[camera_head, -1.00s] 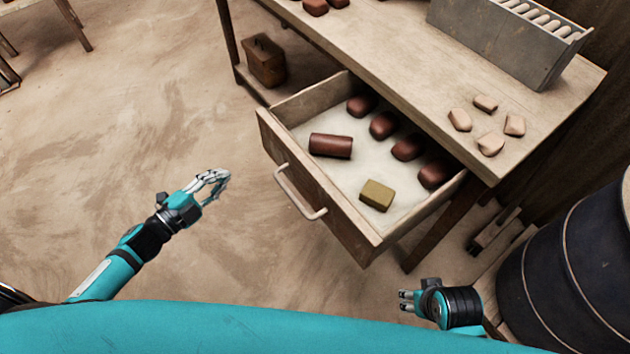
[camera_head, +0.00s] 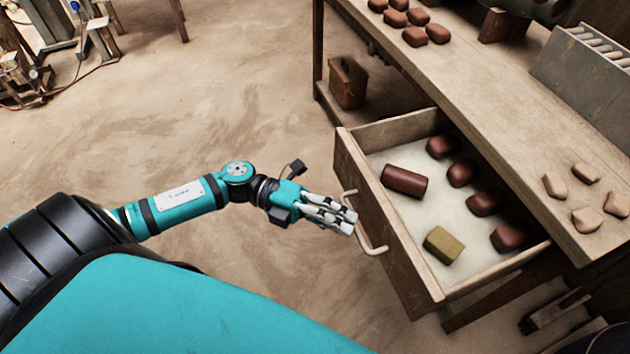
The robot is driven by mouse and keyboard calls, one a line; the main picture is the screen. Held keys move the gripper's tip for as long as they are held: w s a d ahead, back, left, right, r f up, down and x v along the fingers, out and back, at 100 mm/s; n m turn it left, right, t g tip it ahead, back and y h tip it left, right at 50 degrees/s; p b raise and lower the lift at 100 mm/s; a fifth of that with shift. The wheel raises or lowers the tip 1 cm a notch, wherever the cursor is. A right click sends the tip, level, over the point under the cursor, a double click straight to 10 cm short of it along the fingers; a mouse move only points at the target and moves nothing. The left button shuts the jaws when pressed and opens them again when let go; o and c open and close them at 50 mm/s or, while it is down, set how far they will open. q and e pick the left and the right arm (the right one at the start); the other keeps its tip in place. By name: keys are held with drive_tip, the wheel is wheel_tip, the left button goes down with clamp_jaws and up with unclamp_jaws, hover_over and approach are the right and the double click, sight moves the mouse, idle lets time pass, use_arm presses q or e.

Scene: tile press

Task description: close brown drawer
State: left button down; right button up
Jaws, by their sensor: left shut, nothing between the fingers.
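The brown wooden drawer (camera_head: 381,232) is pulled out from under the table. Its pale curved handle (camera_head: 364,229) is on the front face. Inside lie a dark red cylinder (camera_head: 404,181), an olive-yellow block (camera_head: 443,245) and several dark red rounded lumps (camera_head: 484,202). My left gripper (camera_head: 349,221) is shut and empty. Its fingertips are at the handle, just in front of the drawer front; I cannot tell whether they touch. My right gripper is not in view.
The wooden table (camera_head: 500,90) carries several red lumps (camera_head: 413,37), several pale pieces (camera_head: 586,217) and a grey rack (camera_head: 585,85). A brown box (camera_head: 347,82) stands on the lower shelf at the left. The floor left of the drawer is clear.

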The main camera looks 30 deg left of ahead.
sight(386, 200)
use_arm(q)
drive_tip(key=shift+w+d+b, duration=0.3)
drive_tip(key=shift+w+d, duration=1.15)
drive_tip(key=shift+w, duration=0.2)
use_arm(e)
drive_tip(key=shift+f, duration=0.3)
use_arm(q)
drive_tip(key=shift+w+d, duration=0.1)
